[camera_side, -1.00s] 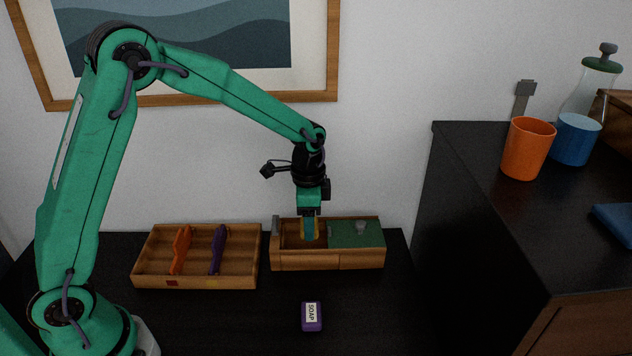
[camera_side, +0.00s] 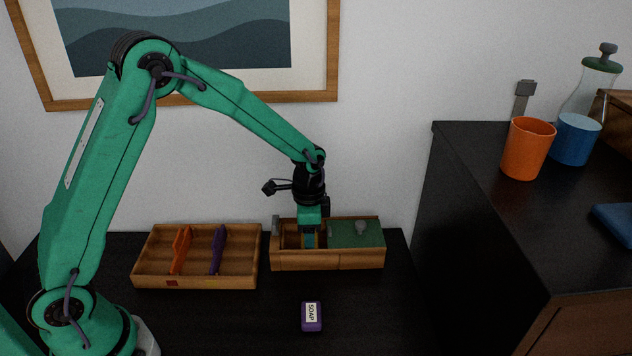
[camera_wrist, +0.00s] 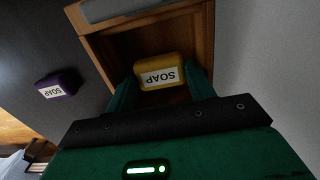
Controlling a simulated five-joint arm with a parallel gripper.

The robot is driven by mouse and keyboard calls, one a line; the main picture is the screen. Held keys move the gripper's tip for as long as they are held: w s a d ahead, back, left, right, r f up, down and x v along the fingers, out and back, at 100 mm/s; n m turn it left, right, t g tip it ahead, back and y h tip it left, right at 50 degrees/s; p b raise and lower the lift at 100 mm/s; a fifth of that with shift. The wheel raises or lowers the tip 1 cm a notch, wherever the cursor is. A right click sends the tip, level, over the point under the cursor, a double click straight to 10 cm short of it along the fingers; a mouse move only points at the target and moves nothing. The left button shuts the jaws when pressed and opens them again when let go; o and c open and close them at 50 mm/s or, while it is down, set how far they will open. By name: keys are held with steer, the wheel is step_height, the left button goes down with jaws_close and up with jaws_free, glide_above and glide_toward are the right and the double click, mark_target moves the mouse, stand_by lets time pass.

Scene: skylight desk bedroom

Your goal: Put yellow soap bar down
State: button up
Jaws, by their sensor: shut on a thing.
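The yellow soap bar (camera_wrist: 157,69) has a white SOAP label and shows in the wrist view between my two fingers. My gripper (camera_wrist: 160,92) is shut on it. In the side view my gripper (camera_side: 308,240) reaches down into the open left compartment of a wooden box (camera_side: 310,262). The box's front wall hides the soap and the fingertips there. I cannot tell whether the soap touches the compartment floor. A purple soap bar (camera_side: 312,316) lies on the dark desk in front of the box; it also shows in the wrist view (camera_wrist: 58,84).
The box's right part has a green cover (camera_side: 350,236) with a grey knob. A wooden tray (camera_side: 200,283) to the left holds an orange item (camera_side: 180,250) and a purple item (camera_side: 217,250). An orange cup (camera_side: 528,150) stands on the dark cabinet at right. The front desk is mostly clear.

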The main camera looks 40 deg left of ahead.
steer(key=shift+f, duration=0.35)
steer(key=o, duration=0.7)
steer(key=shift+r, duration=0.15)
step_height(320, 180, up, 13)
stand_by(0.4)
stand_by(0.5)
